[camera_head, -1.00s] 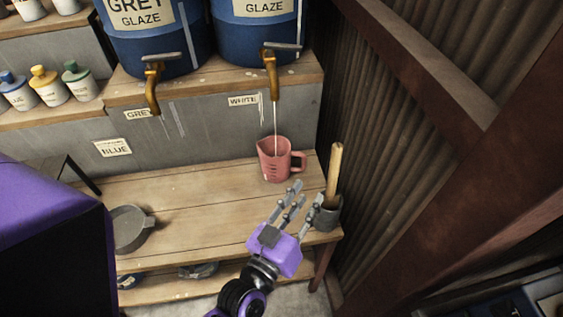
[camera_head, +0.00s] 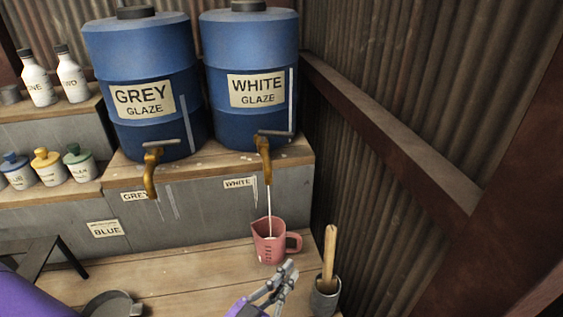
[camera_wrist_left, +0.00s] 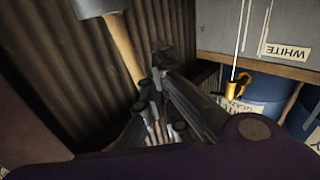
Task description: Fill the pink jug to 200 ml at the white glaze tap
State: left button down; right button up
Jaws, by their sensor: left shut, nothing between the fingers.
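The pink jug (camera_head: 267,246) stands upright on the wooden bench, below the white glaze tap (camera_head: 262,160). A thin white stream (camera_head: 269,200) runs from the tap into the jug. The jug has dark marks on its side, and its level cannot be read. My left gripper (camera_head: 288,270) is shut and empty, just in front of and below the jug in the picture, apart from it. In the left wrist view, its fingers (camera_wrist_left: 165,95) show together, and the tap (camera_wrist_left: 238,87) and stream appear upside down. My right gripper is not in view.
The white glaze barrel (camera_head: 250,55) and grey glaze barrel (camera_head: 140,70) stand on the shelf above. A grey pot (camera_head: 325,297) with a wooden handle stands right of my gripper. A dark pan (camera_head: 112,304) is at lower left. A corrugated wall (camera_head: 400,90) closes the right side.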

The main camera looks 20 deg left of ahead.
pick_arm(q)
jog(key=w+a+r+m+g+h+p, duration=0.1)
jog(key=w+a+r+m+h, duration=0.2)
jog(key=a+r+m, duration=0.6)
jog(key=w+a+r+m+g+h+p, duration=0.15)
jog(key=w+a+r+m, duration=0.25)
jog(key=r+m, duration=0.8)
jog(key=w+d+f+m, duration=0.1)
jog(key=w+d, duration=0.3)
jog(key=w, duration=0.8)
jog(key=shift+f+m+h, duration=0.15)
jog(key=shift+m+h, duration=0.15)
jog(key=shift+h, duration=0.15)
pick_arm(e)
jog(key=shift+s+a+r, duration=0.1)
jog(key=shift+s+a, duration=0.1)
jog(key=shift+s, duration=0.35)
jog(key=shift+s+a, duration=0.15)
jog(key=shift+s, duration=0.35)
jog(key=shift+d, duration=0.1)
